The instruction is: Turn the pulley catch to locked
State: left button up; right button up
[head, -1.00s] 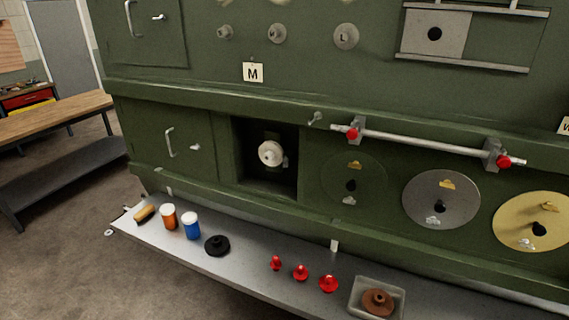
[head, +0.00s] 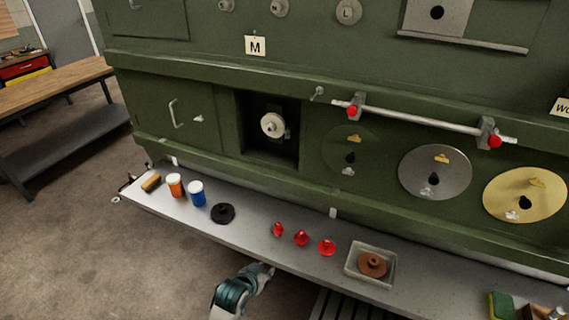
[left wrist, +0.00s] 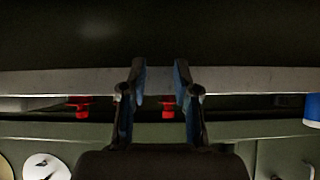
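The white pulley (head: 272,125) sits in a dark square recess in the green panel in the head view. A small grey part, seemingly its catch (head: 287,133), shows at the pulley's right side; its setting is too small to read. My left gripper (head: 268,270) is low in front of the shelf's front edge, well below the recess and apart from the pulley. In the left wrist view my left gripper (left wrist: 160,75) has its two fingers spread with nothing held, and a red knob shows beyond the gap. My right gripper is out of view.
The grey shelf (head: 270,250) below the panel holds an orange jar (head: 175,186), a blue jar (head: 196,194), a black disc (head: 223,213), red knobs (head: 301,238) and a tray (head: 386,279) with a brown part. A rail (head: 420,122) juts from the panel to the right of the recess.

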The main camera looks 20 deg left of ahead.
pick_arm(q)
jog(key=w+a+r+t, duration=0.15)
jog(key=w+r, duration=0.25)
jog(key=r, duration=0.4)
jog(key=w+a+r+t, duration=0.15)
jog(key=w+r, duration=0.25)
jog(key=r, duration=0.4)
jog(key=t, duration=0.5)
send_near(287, 134)
jog(key=w+p, duration=0.1)
jog(key=w, duration=0.8)
jog(key=shift+r+n, duration=0.2)
jog(key=shift+n, duration=0.1)
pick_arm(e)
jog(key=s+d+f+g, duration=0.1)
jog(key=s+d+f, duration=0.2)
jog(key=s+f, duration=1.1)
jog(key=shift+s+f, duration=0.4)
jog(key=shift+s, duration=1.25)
pick_arm(q)
grip_shut()
